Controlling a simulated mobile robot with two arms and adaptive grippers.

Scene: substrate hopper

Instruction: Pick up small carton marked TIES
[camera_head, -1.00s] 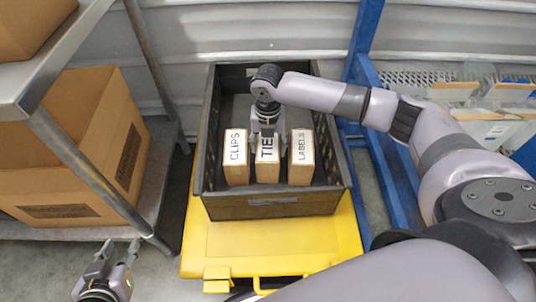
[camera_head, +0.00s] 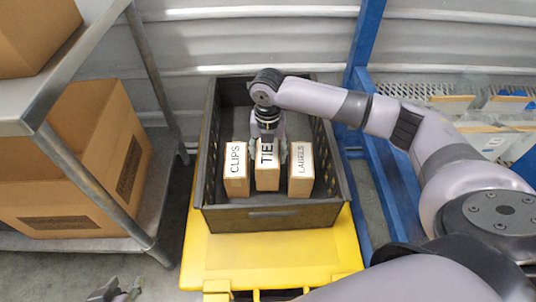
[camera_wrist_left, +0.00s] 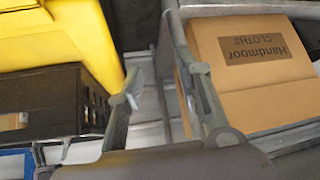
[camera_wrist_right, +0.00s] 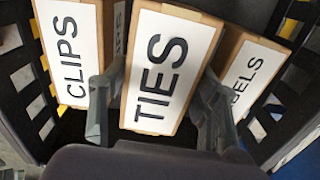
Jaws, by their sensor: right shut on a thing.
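The small TIES carton (camera_head: 267,178) is between the CLIPS carton (camera_head: 236,180) and the LABELS carton (camera_head: 300,180) in a dark crate (camera_head: 270,215). It sits slightly higher than both neighbours. My right gripper (camera_head: 268,148) is shut on the TIES carton from above, one finger on each side. In the right wrist view the TIES carton (camera_wrist_right: 168,70) fills the space between the fingers, its label facing the camera. My left gripper (camera_wrist_left: 165,100) is open and empty, well left of the crate; only part of it shows at the head view's bottom edge.
The crate stands on a yellow base (camera_head: 270,258). A metal shelf rack (camera_head: 90,175) with large brown boxes (camera_head: 75,165) is at left. A blue post frame (camera_head: 375,180) stands close on the right. The crate's back part looks empty.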

